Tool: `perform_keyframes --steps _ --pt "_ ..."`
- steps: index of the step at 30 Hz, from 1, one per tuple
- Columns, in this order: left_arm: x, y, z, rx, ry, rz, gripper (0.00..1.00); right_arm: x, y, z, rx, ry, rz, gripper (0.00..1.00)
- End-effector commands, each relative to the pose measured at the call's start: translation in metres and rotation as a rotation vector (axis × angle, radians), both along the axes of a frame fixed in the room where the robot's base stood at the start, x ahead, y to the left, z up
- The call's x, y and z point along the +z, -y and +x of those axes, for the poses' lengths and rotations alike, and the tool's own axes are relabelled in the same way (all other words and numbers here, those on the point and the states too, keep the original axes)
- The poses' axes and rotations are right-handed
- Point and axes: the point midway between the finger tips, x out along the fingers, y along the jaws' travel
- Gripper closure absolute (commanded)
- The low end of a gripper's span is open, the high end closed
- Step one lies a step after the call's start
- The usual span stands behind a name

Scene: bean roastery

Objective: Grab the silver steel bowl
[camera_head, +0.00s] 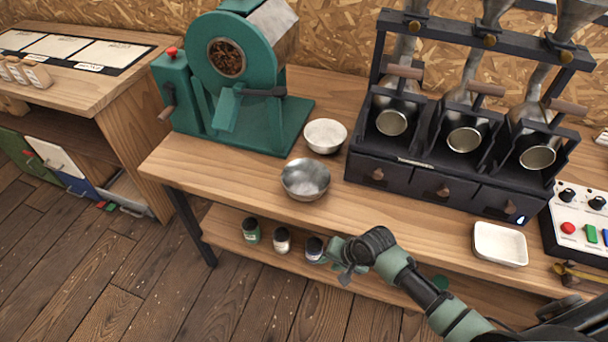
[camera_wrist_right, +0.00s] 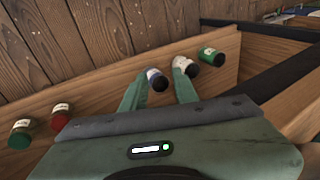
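The silver steel bowl (camera_head: 306,179) stands upright near the front edge of the wooden workbench (camera_head: 235,185) in the head view, and it looks empty. My right gripper (camera_head: 345,268) is in front of the bench edge, below and to the right of the bowl, and does not touch it. In the right wrist view its two fingers (camera_wrist_right: 159,74) are apart with nothing held between them. The bowl does not show in the right wrist view. My left gripper is not in view.
A white bowl (camera_head: 325,135) stands just behind the steel bowl. A green roaster (camera_head: 228,85) is behind left, a black dispenser rack (camera_head: 408,176) to the right. A white tray (camera_head: 500,244) lies farther right.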

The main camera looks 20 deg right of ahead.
Motion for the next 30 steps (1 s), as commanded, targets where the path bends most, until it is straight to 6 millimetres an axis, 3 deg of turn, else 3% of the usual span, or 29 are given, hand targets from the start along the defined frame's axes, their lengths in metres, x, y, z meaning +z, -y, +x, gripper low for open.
perform_keyframes --steps 1,6,9,14,24,30 --pt "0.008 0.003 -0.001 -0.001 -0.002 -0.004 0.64 0.03 -0.007 0.006 -0.01 0.001 0.026 0.71" --pt "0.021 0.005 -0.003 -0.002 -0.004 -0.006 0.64 0.109 -0.03 0.016 -0.076 -0.04 0.125 0.71" --pt "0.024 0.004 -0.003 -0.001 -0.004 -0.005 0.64 0.135 -0.034 0.024 -0.154 -0.085 0.18 0.71" --pt "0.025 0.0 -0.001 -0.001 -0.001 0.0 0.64 0.16 -0.026 0.047 -0.335 -0.168 0.265 0.71" --pt "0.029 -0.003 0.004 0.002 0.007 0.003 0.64 0.21 0.01 0.101 -0.785 -0.341 0.447 0.71" --pt "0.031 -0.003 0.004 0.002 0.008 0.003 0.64 0.211 0.011 0.111 -0.875 -0.381 0.485 0.71"
